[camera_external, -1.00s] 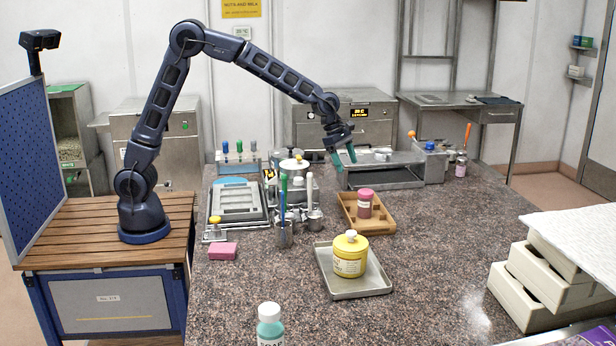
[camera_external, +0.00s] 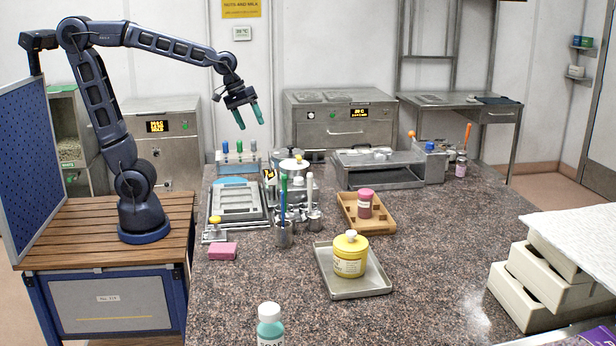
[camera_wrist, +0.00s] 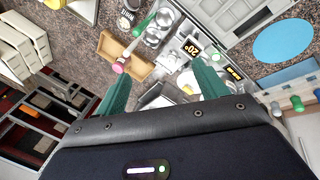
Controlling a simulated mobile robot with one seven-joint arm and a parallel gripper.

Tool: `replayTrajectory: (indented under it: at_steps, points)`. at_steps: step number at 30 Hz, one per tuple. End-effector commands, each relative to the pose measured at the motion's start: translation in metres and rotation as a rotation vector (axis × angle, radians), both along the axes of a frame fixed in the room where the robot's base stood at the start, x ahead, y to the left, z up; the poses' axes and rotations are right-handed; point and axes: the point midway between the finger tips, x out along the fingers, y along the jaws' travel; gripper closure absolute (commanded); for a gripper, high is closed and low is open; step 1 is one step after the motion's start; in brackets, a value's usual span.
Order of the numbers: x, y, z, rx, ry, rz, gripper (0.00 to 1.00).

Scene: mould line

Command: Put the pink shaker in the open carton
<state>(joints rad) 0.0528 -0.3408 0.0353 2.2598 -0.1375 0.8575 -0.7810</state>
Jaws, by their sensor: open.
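The pink shaker (camera_external: 365,204) stands upright in a wooden tray (camera_external: 382,227) near the middle of the counter, with a pale label on its side. In the wrist view a pink round top (camera_wrist: 118,67) shows at the wooden tray, probably the shaker. My gripper (camera_external: 249,136) is open and empty, with green fingers pointing down, high above the back left of the counter and well away from the shaker. Its spread fingers also show in the wrist view (camera_wrist: 163,76). I cannot clearly make out an open carton; cream boxes (camera_external: 522,293) are stacked at the right.
A yellow jar (camera_external: 350,262) stands on a metal tray (camera_external: 372,288) in front of the wooden tray. Metal cups with tall tools (camera_external: 284,232) stand left of the shaker. A soap bottle (camera_external: 270,328) is at the front. The counter between metal tray and cream boxes is clear.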

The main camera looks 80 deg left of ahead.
Motion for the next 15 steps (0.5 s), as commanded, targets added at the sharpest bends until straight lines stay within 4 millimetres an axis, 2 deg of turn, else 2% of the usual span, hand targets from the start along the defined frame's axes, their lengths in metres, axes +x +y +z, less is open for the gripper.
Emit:
replayTrajectory:
  at_steps: [1, 9, 15]
  points:
    - [-0.018, 0.003, 0.002, 0.03, -0.014, -0.057, 0.28]
    - [-0.104, 0.016, -0.007, 0.224, -0.063, -0.403, 0.28]
    - [-0.154, 0.023, -0.021, 0.353, -0.081, -0.624, 0.28]
